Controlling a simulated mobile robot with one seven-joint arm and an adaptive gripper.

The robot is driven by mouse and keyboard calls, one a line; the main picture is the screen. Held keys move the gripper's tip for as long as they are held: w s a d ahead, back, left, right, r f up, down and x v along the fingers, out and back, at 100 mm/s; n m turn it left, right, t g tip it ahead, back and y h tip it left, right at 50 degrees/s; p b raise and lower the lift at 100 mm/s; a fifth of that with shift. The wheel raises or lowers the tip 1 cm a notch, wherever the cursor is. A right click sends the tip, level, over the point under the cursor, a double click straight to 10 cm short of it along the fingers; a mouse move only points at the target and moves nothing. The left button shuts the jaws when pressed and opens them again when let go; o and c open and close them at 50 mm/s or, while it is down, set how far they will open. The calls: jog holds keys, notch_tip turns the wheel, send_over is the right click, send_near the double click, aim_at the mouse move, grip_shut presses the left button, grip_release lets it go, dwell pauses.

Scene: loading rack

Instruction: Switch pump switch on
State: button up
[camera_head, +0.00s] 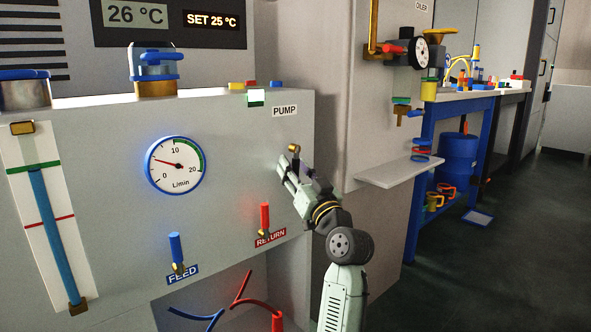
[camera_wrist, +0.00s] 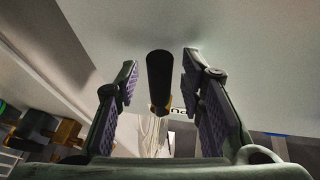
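The pump switch (camera_head: 294,148) sits on the front of the grey cabinet, just under the PUMP label (camera_head: 285,111); its brass part shows at my gripper's tips. In the wrist view a black lever (camera_wrist: 159,78), which looks like the switch's handle, stands between the two fingers with gaps on both sides. My gripper (camera_head: 285,167) is at the panel in the head view. It is open around the lever in the wrist view (camera_wrist: 160,85). The switch's exact position is partly hidden by my gripper in the head view.
A flow gauge (camera_head: 175,165) has its needle in the lower part of the scale. Blue FEED (camera_head: 176,250) and red RETURN (camera_head: 265,218) handles sit below. A small shelf (camera_head: 400,170) juts out right of my arm.

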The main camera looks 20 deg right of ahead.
jog(key=shift+r, duration=0.1)
notch_tip(320, 180, up, 10)
jog(key=shift+f, duration=0.1)
dwell(0.4)
dwell(0.4)
